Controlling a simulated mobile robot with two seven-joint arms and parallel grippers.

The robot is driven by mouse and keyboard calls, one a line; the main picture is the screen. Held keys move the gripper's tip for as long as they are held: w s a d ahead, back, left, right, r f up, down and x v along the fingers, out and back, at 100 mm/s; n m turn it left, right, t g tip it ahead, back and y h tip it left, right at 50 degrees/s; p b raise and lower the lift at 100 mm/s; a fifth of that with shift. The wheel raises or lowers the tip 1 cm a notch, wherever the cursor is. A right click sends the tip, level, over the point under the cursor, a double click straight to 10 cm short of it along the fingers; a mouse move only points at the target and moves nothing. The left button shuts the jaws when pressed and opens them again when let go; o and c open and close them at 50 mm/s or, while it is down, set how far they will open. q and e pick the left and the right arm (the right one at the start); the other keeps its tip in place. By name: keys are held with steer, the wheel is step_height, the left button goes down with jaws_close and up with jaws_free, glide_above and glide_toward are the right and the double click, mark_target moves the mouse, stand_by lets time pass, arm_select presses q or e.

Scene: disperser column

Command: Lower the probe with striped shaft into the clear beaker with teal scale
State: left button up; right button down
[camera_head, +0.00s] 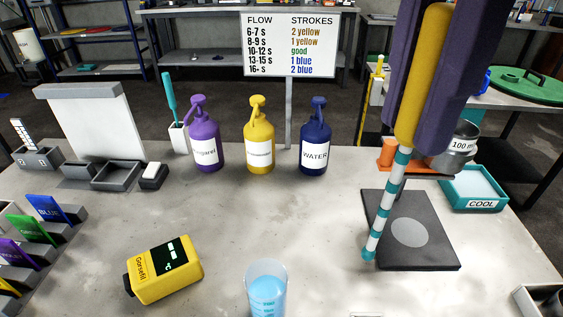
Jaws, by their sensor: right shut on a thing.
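The probe has a yellow handle and a teal-and-white striped shaft (387,207). My right gripper (423,118) is shut on its yellow handle, with a dark purple finger on each side. The shaft slants down to the left, and its tip shows against the left edge of a dark plate. I cannot tell how high the tip is. The clear beaker (266,292) stands at the bottom middle with blue liquid in it; its lower part is cut off by the frame. Its scale is hard to make out. The tip is right of and beyond the beaker. My left gripper is not in view.
A yellow meter (164,270) lies left of the beaker. The dark plate (430,250) with a grey disc is at right, near the teal COOL tray (475,188). Purple, yellow and blue pump bottles (313,137) stand behind.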

arm_select(q)
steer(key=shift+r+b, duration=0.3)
steer(key=shift+b, duration=0.3)
arm_select(e)
steer(key=w+a+f, duration=0.3)
steer(key=a+f, duration=0.3)
steer(key=a, duration=0.4)
steer(key=shift+w+f, duration=0.2)
steer(key=shift+f, duration=0.15)
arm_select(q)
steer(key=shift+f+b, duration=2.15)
arm_select(e)
step_height(320, 180, down, 9)
steer(key=shift+f, duration=0.2)
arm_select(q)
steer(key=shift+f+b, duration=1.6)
arm_select(e)
steer(key=shift+f, duration=2.5)
steer(key=c, duration=0.7)
jaws_free()
